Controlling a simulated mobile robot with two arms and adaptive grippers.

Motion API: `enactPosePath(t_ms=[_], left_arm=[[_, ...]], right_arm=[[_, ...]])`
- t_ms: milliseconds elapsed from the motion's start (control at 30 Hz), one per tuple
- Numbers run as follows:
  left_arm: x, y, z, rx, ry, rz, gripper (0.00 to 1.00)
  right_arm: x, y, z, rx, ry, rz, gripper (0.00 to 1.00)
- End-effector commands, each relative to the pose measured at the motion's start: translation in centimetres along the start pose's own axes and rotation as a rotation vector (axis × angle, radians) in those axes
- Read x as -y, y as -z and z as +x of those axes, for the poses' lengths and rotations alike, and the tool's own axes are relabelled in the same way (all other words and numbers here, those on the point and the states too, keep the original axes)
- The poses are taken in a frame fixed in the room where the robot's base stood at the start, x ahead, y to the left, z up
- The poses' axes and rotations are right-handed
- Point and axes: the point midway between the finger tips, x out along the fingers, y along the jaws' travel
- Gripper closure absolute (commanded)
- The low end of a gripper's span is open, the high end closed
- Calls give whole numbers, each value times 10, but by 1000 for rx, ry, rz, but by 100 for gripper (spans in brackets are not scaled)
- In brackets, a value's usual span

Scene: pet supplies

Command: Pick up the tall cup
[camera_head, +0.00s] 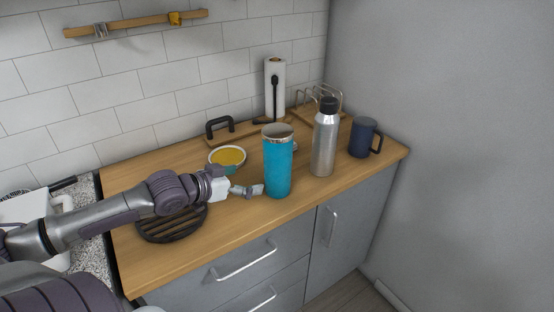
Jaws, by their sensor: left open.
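The tall cup (278,168) is a blue-teal tumbler with a silver rim. It stands upright on the wooden counter (180,255), near the front edge. My left gripper (258,190) is open, close to the left side of the cup's lower part. I cannot tell whether a finger touches the cup. Part of the gripper is hard to make out at this size. My right gripper is not in view.
A steel bottle (324,145) and a dark blue mug (362,138) stand right of the cup. A bowl with yellow contents (228,158) sits behind my gripper. A dark round trivet (172,228) lies under my arm. A paper towel roll (275,88) stands at the back.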

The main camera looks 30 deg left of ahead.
Motion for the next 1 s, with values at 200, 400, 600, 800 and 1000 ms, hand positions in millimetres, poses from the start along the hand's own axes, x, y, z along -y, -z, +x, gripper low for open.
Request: enactPosePath(t_ms=[200, 400, 600, 800, 1000], left_arm=[[2, 2, 25, -5, 4, 1, 0], [2, 2, 48, -4, 4, 0, 0], [1, 1, 66, -1, 3, 1, 0], [0, 1, 74, 0, 2, 1, 0], [-2, 4, 99, -2, 2, -1, 0]], right_arm=[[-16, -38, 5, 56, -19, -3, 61], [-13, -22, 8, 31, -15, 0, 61], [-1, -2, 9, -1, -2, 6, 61], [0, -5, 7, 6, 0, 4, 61], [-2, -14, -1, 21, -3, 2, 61]])
